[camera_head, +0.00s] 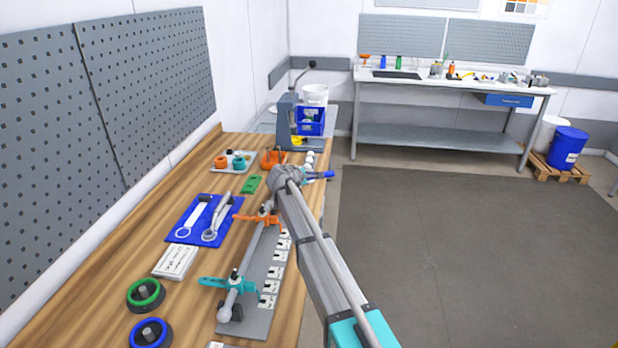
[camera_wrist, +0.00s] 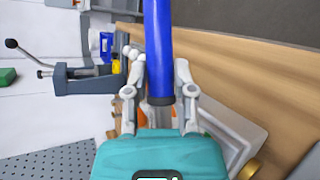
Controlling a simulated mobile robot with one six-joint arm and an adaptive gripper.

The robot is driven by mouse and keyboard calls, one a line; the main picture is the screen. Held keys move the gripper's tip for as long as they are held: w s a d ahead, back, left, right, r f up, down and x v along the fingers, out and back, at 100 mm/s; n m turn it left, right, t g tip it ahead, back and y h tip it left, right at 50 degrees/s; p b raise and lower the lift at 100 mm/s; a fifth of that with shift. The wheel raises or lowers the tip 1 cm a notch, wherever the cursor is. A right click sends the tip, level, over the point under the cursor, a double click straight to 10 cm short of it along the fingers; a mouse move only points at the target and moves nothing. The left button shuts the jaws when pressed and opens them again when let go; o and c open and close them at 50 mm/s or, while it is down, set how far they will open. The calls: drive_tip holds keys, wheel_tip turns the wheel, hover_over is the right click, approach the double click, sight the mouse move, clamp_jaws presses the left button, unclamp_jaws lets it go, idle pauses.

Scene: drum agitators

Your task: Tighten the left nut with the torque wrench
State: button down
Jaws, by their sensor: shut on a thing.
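My gripper (camera_wrist: 157,75) is shut on the blue handle of a tool, which I take to be the torque wrench (camera_wrist: 158,40). Its handle end also shows in the head view (camera_head: 326,174), sticking out right of my wrist; its working head is hidden in both views. A grey shaft (camera_head: 248,265) lies along a grey plate on the bench. It carries a teal agitator (camera_head: 217,282) at the near end and an orange agitator (camera_head: 245,217) farther along. A small dark nut (camera_head: 234,274) shows on the teal hub. My gripper is beyond both agitators, apart from them.
A blue mat (camera_head: 180,235) with two wrenches lies left of the shaft. Open floor lies right.

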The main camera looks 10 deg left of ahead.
drive_tip(key=shift+f+b, duration=0.7)
idle(0.7)
drive_tip(key=shift+s+m, duration=0.2)
drive_tip(key=shift+m, duration=0.1)
idle(0.5)
drive_tip(key=shift+s+m+g+h, duration=1.6)
drive_tip(key=shift+m+h, duration=0.4)
drive_tip(key=shift+s, duration=0.1)
drive_tip(key=shift+s+m+g+h, duration=0.25)
drive_tip(key=shift+m+g+h, duration=0.05)
drive_tip(key=shift+m+g, duration=0.2)
drive_tip(key=shift+s+a+m+g+h, duration=0.35)
drive_tip(key=shift+s+m+g+h, duration=0.1)
drive_tip(key=shift+s+m+g, duration=0.4)
drive_tip(key=shift+s+a+m+g+h, duration=0.3)
drive_tip(key=shift+s+m+g+h, duration=0.25)
drive_tip(key=shift+m+g, duration=0.5)
drive_tip(key=shift+s, duration=0.15)
drive_tip(key=shift+w+d+n+t+y, duration=0.2)
drive_tip(key=shift+w+n+t+y, duration=0.1)
drive_tip(key=shift+w+t, duration=0.1)
drive_tip(key=shift+r+p, duration=0.35)
idle(0.4)
